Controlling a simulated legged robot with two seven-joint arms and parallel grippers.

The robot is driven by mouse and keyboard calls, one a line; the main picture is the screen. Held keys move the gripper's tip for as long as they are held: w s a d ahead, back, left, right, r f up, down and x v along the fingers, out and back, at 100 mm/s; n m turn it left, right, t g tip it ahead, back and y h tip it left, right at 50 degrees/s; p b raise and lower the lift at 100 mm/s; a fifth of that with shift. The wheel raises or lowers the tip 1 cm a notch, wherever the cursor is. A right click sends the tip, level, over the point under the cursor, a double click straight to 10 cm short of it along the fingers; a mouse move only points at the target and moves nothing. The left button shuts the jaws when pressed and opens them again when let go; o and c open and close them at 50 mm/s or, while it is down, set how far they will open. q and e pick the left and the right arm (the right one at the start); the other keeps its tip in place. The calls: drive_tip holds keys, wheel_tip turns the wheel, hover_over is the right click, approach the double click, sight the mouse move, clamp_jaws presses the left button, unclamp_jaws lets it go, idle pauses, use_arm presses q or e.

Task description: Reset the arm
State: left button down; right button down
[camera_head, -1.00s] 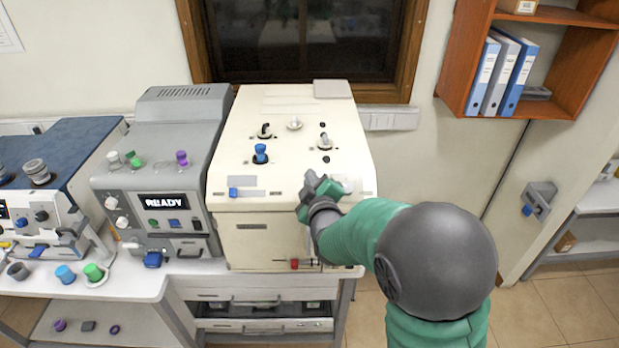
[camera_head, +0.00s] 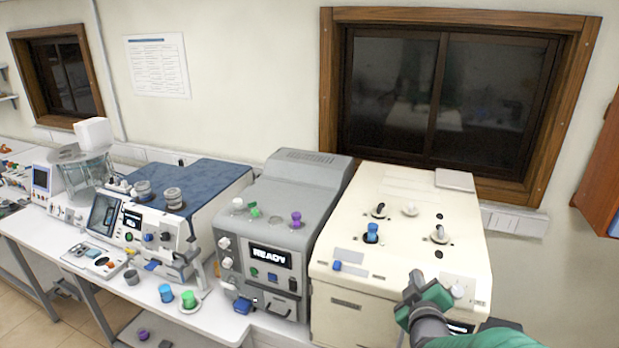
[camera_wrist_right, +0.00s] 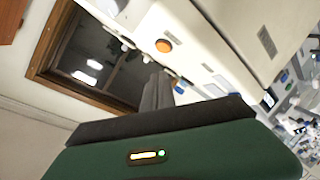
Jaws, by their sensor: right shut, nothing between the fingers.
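My right gripper (camera_head: 416,287) is shut and empty. In the head view it is at the lower right, in front of the front right part of the cream machine (camera_head: 346,304). Its green and grey body hides part of that machine's front. In the right wrist view my dark gripper fingers (camera_wrist_right: 158,88) are together with nothing between them, and an orange round button (camera_wrist_right: 163,45) on a cream surface shows beyond them. My left gripper is not in view.
A grey machine (camera_head: 290,190) with a READY display stands left of the cream one. A blue-topped machine (camera_head: 208,178) is further left. Blue (camera_head: 166,293) and green (camera_head: 189,299) cups stand at the bench front. A dark window (camera_head: 440,100) is behind. Air above the machines is clear.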

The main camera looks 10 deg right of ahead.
drive_tip(key=s+a+f+m+g+y+b, duration=0.1)
drive_tip(key=s+a+f+g+b, duration=0.15)
drive_tip(key=f, duration=0.45)
drive_tip(key=s+a+f+g+y+b, duration=0.1)
drive_tip(key=a+f+y+b, duration=0.1)
drive_tip(key=a+f+b, duration=0.3)
drive_tip(key=s+a+f+m+g+y+b, duration=0.1)
drive_tip(key=s+a+f+m+g+b, duration=0.1)
drive_tip(key=s+f, duration=0.7)
drive_tip(key=s+a+f+m+g+y+b, duration=0.1)
drive_tip(key=s+a+f+m+g+b, duration=0.1)
drive_tip(key=s+a+f+g, duration=0.3)
drive_tip(key=s+f+g+b, duration=0.1)
drive_tip(key=s+f, duration=0.3)
drive_tip(key=shift+s+f, duration=0.25)
drive_tip(key=shift+f, duration=0.1)
drive_tip(key=shift+a, duration=0.1)
